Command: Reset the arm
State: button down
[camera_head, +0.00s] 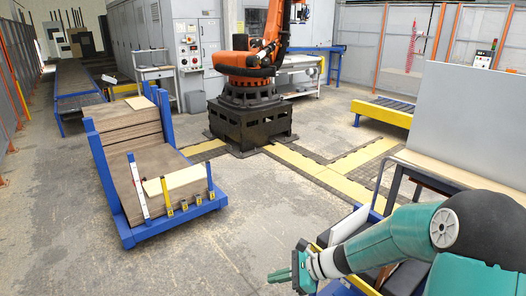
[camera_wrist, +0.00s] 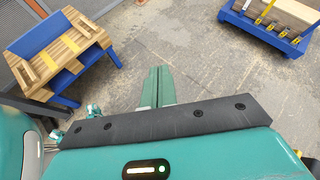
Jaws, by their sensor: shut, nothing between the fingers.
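My gripper (camera_head: 283,275) is at the lower right of the head view, at the end of my teal arm. Its green fingers point left over bare floor. In the wrist view my gripper (camera_wrist: 158,78) shows its two green fingers together, with nothing between them. No board is in the gripper. My arm is bent and stretches in from the right edge of the head view.
A blue rack (camera_head: 130,238) with stacked boards (camera_head: 135,165) stands at the left. An orange robot arm (camera_head: 255,60) stands on a black base behind. A blue-legged wooden table (camera_wrist: 32,38) shows in the wrist view. The floor (camera_head: 270,215) between is clear.

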jog(key=s+d+r+n+t+h, duration=0.2)
jog(key=s+d+r+n+h, duration=0.4)
jog(key=s+r+n, duration=0.3)
jog(key=s+d+r+n+t+h, duration=0.1)
jog(key=s+d+r+n+h, duration=0.4)
jog(key=s+r+n, duration=0.3)
jog(key=shift+s+d+r+n+t+h, duration=0.4)
jog(key=shift+s+r, duration=1.15)
jog(key=shift+s, duration=0.4)
